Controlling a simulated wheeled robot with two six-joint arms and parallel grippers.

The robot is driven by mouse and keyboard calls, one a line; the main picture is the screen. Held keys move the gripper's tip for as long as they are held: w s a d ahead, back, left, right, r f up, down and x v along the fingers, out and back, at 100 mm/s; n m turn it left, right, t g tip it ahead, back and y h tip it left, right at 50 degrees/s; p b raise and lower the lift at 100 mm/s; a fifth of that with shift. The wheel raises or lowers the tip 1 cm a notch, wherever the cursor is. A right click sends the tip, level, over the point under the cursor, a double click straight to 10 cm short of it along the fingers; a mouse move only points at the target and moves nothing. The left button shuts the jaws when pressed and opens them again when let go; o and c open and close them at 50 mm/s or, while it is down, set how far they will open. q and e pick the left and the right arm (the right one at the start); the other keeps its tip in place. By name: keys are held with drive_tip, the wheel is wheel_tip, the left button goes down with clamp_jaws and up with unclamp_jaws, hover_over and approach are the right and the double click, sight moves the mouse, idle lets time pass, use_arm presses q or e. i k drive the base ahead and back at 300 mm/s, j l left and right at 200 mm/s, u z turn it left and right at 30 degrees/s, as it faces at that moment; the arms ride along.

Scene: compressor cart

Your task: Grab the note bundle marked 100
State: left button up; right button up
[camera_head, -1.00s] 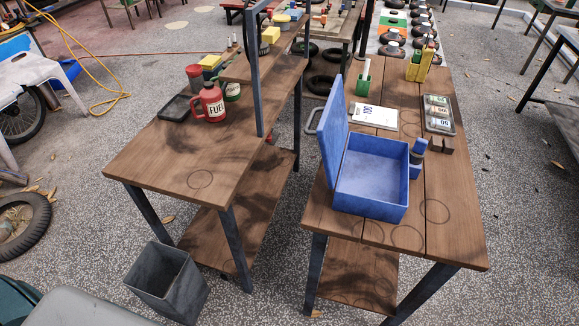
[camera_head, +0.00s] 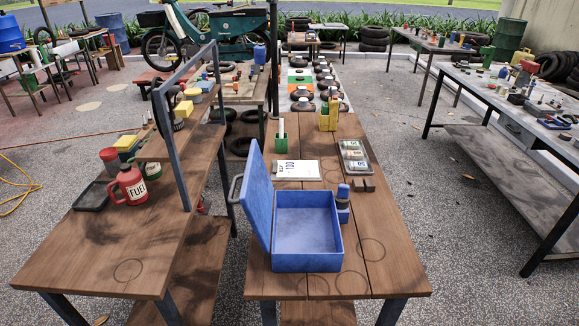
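A dark tray (camera_head: 371,167) on the right-hand wooden table (camera_head: 383,235) holds several banded note bundles (camera_head: 354,155) in a column. Their markings are too small to read surely. A white sheet or pad (camera_head: 302,170) lies flat to the left of the tray, with dark print that seems to include "100". An open blue box (camera_head: 308,236) stands nearer on the same table, lid raised at its left, its inside looking empty. Neither of my grippers is in view.
A blue bottle-like item (camera_head: 342,203) stands at the box's right side, and small dark blocks (camera_head: 364,185) sit below the tray. Green and yellow holders (camera_head: 328,117) stand behind. The left bench holds a red fuel can (camera_head: 130,186). The right table's front right is clear.

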sight(350, 154)
drive_tip(key=i+l+u, duration=0.35)
drive_tip(key=l, duration=0.85)
drive_tip(key=i+l+u, duration=0.1)
drive_tip(key=l+u, duration=0.2)
drive_tip(key=l, duration=0.9)
drive_tip(key=l+u, duration=0.35)
drive_tip(key=l, duration=0.9)
